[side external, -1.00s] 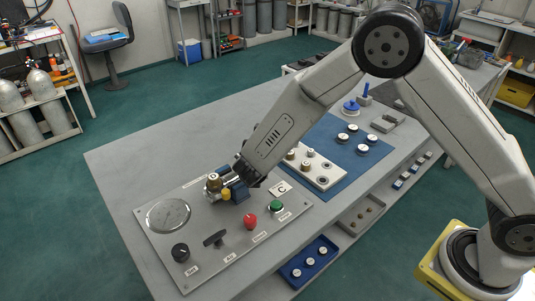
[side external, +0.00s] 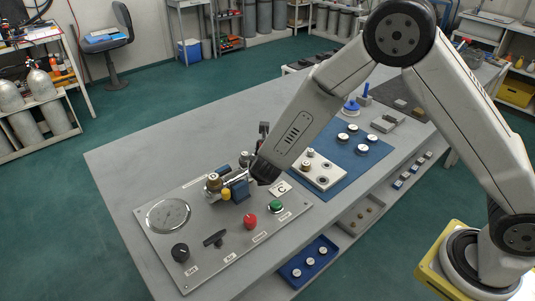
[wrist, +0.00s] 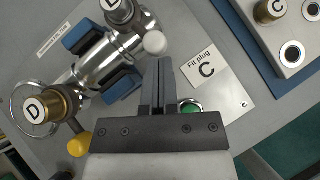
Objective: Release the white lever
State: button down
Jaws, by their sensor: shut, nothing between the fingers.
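The white lever shows in the wrist view as a white ball knob (wrist: 155,42) beside the silver valve body (wrist: 98,65). My gripper (wrist: 158,62) is shut and empty. Its fingertips lie just below the knob in that picture; I cannot tell whether they touch it. In the side external view my gripper (side external: 264,170) is at the right end of the valve assembly (side external: 236,184), and I cannot make out the white knob there. A yellow ball knob (wrist: 79,145) is near the brass cap marked D (wrist: 47,108).
A white block with fittings (side external: 322,171) stands on a blue mat to the right. The table's left side is clear.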

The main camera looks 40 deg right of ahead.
jog(key=shift+d+n+t+y, duration=0.3)
jog(key=shift+d+n+y, duration=0.45)
jog(key=shift+n, duration=0.25)
jog(key=shift+w+d, duration=0.2)
jog(key=shift+d, duration=0.8)
jog(key=shift+w+d, duration=0.35)
jog(key=shift+d, duration=0.4)
jog(key=shift+a, duration=0.15)
